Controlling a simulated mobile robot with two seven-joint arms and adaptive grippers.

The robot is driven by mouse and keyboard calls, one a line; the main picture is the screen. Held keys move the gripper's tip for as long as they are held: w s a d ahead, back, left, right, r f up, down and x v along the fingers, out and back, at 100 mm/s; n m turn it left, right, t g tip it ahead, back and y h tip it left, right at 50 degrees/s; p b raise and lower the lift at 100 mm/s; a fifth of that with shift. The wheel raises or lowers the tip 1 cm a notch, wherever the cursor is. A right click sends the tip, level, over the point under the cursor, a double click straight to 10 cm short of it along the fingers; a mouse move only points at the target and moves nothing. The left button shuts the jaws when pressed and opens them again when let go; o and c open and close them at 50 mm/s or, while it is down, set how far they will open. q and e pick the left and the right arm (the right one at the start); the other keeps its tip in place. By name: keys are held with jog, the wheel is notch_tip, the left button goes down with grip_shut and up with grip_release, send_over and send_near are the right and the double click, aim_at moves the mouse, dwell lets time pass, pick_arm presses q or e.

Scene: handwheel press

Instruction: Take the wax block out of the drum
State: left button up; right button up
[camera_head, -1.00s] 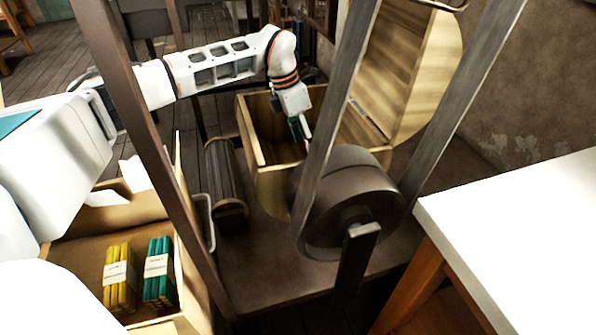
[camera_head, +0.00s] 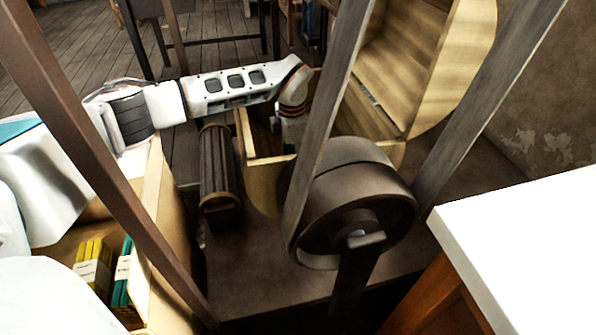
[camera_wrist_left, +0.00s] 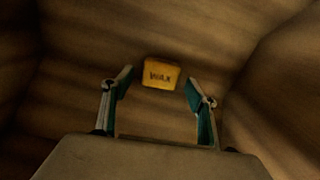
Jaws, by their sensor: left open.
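The wooden drum (camera_head: 266,188) stands open behind the dark press wheel in the head view, its lid (camera_head: 400,65) tilted up at the right. My left arm reaches over its rim, and the gripper is hidden inside in that view. In the left wrist view, the yellow wax block (camera_wrist_left: 161,73), marked WAX, rests inside the drum. My left gripper (camera_wrist_left: 158,84) is open, its two fingers at either side of the block's line. The block shows between and slightly beyond the fingertips; I see no contact. My right gripper is not in view.
A grey upright beam crosses in front of the drum, beside the dark wheel (camera_head: 355,195). A box with yellow and green bundles (camera_head: 93,262) is at lower left. A white tabletop (camera_head: 530,240) fills the right.

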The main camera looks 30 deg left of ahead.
pick_arm(q)
jog(key=shift+f, duration=0.6)
jog(key=shift+r, duration=0.35)
jog(key=c, duration=1.2)
